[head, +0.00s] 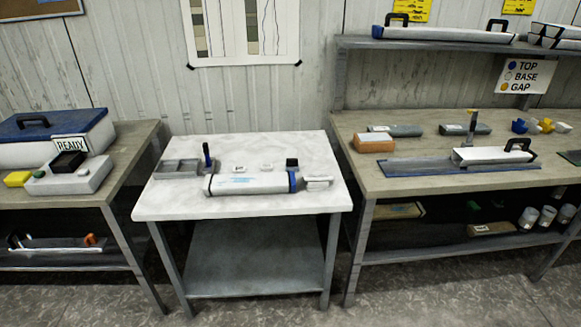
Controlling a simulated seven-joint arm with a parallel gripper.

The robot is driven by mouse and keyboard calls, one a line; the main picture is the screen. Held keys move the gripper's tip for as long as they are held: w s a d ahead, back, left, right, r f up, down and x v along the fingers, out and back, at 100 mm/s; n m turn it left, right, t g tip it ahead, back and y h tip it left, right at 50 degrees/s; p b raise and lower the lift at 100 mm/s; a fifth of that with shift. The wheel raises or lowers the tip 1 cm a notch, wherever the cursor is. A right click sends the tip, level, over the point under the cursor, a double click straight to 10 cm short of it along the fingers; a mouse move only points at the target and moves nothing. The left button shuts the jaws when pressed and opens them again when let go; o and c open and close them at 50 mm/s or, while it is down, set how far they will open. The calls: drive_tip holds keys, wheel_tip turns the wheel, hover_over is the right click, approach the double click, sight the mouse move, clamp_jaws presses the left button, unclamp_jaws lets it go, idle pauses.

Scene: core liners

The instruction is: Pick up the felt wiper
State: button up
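No part of my gripper shows in the head view. A block with a tan-orange side and a pale top (373,142) lies at the left end of the right bench; it may be the felt wiper, but I cannot tell for certain. A small black block (292,162) stands at the back right of the white middle table (180,206). A white cylinder with a blue band (245,184) lies across that table. Beside it are a grey tray (176,169), a dark upright handle (207,155) and small white labelled pieces (239,169).
The right bench (395,186) holds a blue-edged strip (411,169), a white cover with a black handle (492,155), grey cases (397,130) and small coloured pieces (533,126). A shelf (440,45) overhangs its back. A left bench (128,158) carries a blue-lidded case (55,132).

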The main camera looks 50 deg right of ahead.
drive_tip(key=shift+c, duration=0.2)
drive_tip(key=c, duration=0.8)
drive_tip(key=shift+c, duration=0.2)
